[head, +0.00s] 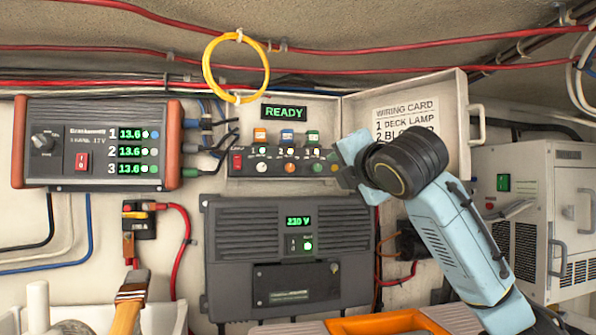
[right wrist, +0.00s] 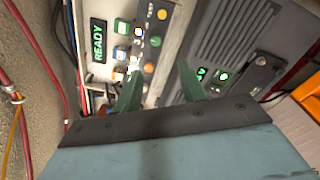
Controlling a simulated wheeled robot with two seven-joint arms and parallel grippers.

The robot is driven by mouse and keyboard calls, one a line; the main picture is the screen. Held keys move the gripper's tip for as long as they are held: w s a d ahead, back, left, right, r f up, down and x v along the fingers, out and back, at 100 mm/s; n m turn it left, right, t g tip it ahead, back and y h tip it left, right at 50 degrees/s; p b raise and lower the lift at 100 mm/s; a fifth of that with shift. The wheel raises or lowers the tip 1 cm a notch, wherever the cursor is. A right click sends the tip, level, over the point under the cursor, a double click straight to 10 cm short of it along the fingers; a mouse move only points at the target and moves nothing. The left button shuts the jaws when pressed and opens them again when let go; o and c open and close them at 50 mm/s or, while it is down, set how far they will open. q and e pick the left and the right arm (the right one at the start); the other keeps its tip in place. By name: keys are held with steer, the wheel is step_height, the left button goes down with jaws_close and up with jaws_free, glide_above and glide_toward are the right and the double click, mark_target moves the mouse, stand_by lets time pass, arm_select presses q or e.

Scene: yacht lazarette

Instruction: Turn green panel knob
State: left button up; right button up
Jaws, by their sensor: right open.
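The black knob panel (head: 240,169) is on the wall in the middle of the head view, under a green READY display (head: 284,112). Its lower row has a white knob (head: 262,168), an orange knob (head: 290,168) and a green knob (head: 318,168). My right gripper (head: 346,178) is at the panel's right end and covers part of it. In the right wrist view my right gripper (right wrist: 160,84) is open and empty, its two fingers apart. The green knob (right wrist: 155,41) shows beyond the gap, with the orange knob (right wrist: 148,68) beside it. Contact is not visible. My left gripper is out of view.
A dark 230 V unit (head: 226,245) sits below the panel and a three-line charger (head: 75,140) to the left. A yellow cable loop (head: 207,65) hangs above. An open cabinet door (head: 455,100) and a white unit (head: 520,215) stand right. A wooden-handled brush (head: 128,310) is at lower left.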

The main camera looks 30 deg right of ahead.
mark_target(318, 168)
steer(key=p+x, duration=0.1)
steer(key=x, duration=0.3)
steer(key=p+x, duration=0.1)
steer(key=x, duration=0.2)
steer(key=r+x, duration=0.1)
steer(key=x, duration=0.3)
steer(key=shift+w+d+p, duration=0.2)
steer(key=shift+w+p, duration=0.1)
steer(key=shift+p, duration=0.1)
steer(key=shift+w+d+f, duration=0.1)
steer(key=shift+w, duration=0.45)
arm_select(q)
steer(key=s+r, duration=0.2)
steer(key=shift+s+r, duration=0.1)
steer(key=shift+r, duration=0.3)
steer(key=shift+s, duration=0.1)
arm_select(e)
steer(key=shift+c, duration=0.5)
jaws_close()
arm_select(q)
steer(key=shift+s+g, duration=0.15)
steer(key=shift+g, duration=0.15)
